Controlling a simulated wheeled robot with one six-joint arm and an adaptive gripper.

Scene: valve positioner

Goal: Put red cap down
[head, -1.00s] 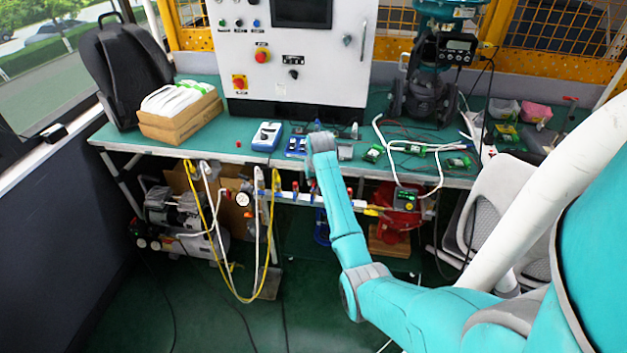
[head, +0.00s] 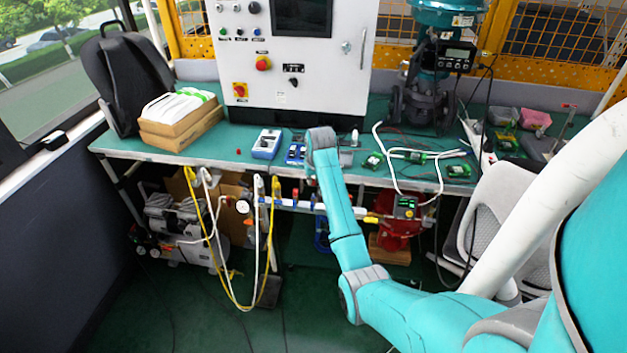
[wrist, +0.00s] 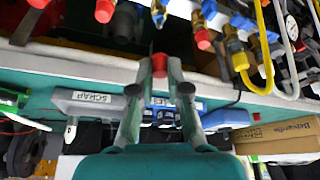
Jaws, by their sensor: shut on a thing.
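The red cap (wrist: 159,65) is held between the fingertips of my gripper (wrist: 159,78) in the wrist view. The fingers are shut on it, and it shows against the pale front edge of the bench. In the head view my arm reaches to the bench's front edge; its end hides the fingers and the cap. A grey bin labelled SCRAP (wrist: 90,101) lies left of the fingers in the wrist view. A blue bin (wrist: 160,104) with a partly hidden label shows between and behind the fingers.
Pipe fittings with red ends (wrist: 203,39) and yellow and white hoses (wrist: 262,45) crowd the bench edge. The green bench (head: 215,148) holds a blue device (head: 267,144), cardboard boxes (head: 180,122), circuit boards (head: 415,157) and a valve (head: 425,95). Bare bench shows left of the blue device.

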